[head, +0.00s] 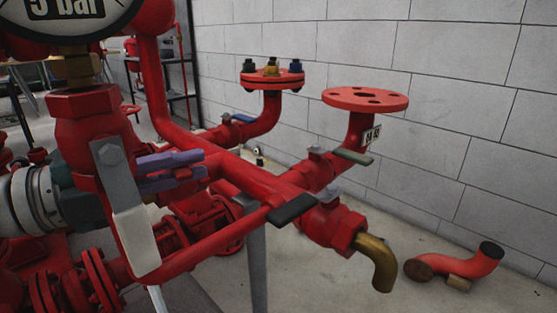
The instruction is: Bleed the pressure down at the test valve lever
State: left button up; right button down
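A lever with a black grip (292,208) sits on the red valve above a bent brass spout (380,263). I cannot tell for certain that this is the test valve lever. My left gripper (205,164) has purple fingers and comes in from the left, behind a pale metal lever (130,215) in the foreground. Its fingertips are in front of the red pipework, left of the black grip and apart from it in the picture. The fingers lie close together with a narrow gap, and their opening is unclear. My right gripper is not in view.
Levers with a green grip (352,157) and a blue grip (242,119) sit behind. A loose red pipe elbow (458,266) lies on the floor at right. A block wall (470,100) closes the back.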

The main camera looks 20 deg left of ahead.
pick_arm(q)
jog(key=o, duration=0.4)
jog(key=shift+c, duration=0.2)
jog(key=shift+s+a, duration=0.1)
jog(key=v, duration=0.9)
jog(key=shift+s+a+p, duration=0.2)
jog(key=shift+s+p, duration=0.1)
jog(key=shift+p, duration=0.15)
